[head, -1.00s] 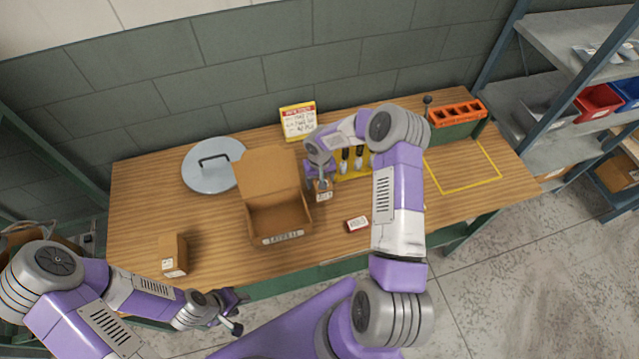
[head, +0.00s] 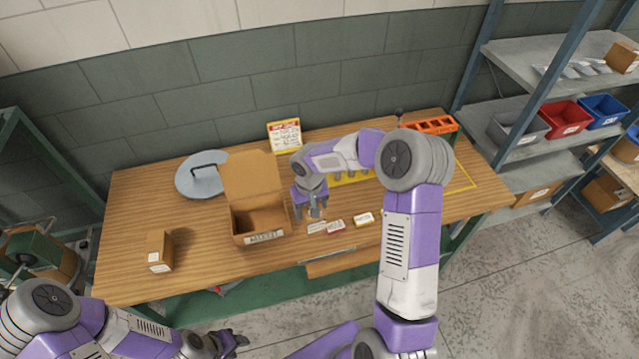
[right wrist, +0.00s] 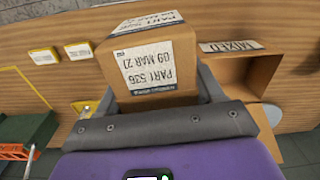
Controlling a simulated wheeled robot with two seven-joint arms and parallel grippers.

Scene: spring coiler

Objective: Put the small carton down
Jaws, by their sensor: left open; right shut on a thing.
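My right gripper (head: 313,205) is shut on a small brown carton (head: 316,213) at the right side of the open brown box (head: 242,225). In the right wrist view the carton (right wrist: 150,60) sits between the fingers, with printed white labels on two faces. Whether it touches the table is hard to tell. The open box shows behind it in that view (right wrist: 240,80), with its own label on the front. My left gripper (head: 230,343) is open and empty, low in the head view in front of the table. My right arm hides part of the table.
Small labelled packets (head: 335,226) and (head: 363,219) lie right of the carton. A sign (head: 285,136) and an orange rack (head: 430,124) are at the back.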

